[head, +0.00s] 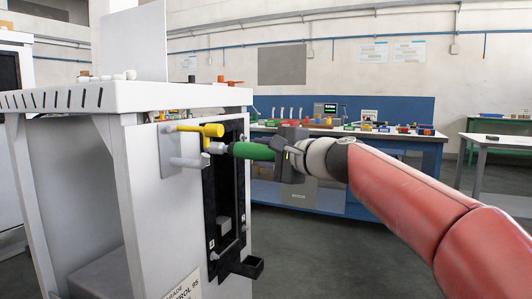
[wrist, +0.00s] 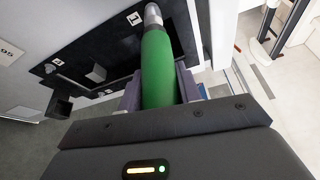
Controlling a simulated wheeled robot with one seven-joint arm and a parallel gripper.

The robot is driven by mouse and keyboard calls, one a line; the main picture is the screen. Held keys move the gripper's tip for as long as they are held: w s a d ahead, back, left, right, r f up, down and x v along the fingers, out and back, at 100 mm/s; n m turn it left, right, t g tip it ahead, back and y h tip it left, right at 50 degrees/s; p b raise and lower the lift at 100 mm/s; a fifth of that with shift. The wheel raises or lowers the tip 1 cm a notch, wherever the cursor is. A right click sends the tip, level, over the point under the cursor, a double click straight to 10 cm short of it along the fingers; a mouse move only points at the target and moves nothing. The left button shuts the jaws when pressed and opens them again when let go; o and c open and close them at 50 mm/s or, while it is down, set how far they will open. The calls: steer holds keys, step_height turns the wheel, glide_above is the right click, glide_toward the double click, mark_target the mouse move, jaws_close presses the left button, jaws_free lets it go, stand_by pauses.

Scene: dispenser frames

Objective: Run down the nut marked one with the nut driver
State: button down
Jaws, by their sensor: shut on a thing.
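My gripper (head: 276,152) is shut on the green handle of the nut driver (head: 252,151). The driver is level in the head view, its silver socket end pointing left at the upper part of the black panel (head: 212,198) on the white cabinet. In the wrist view the green handle of the driver (wrist: 157,68) lies between the jaws. Its metal end is beside a small white label (wrist: 133,18) that seems to read 1. The nut there is hidden by the socket, and I cannot tell whether the two touch.
A yellow handle (head: 195,129) and a grey cylinder (head: 187,162) jut from the cabinet close to the driver's tip. A dark bracket (head: 248,267) sticks out low on the panel. A blue workbench (head: 425,145) with small items stands behind; floor between is clear.

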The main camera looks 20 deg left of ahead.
steer(key=shift+a, duration=0.55)
stand_by(1.2)
steer(key=shift+d, duration=0.1)
stand_by(0.3)
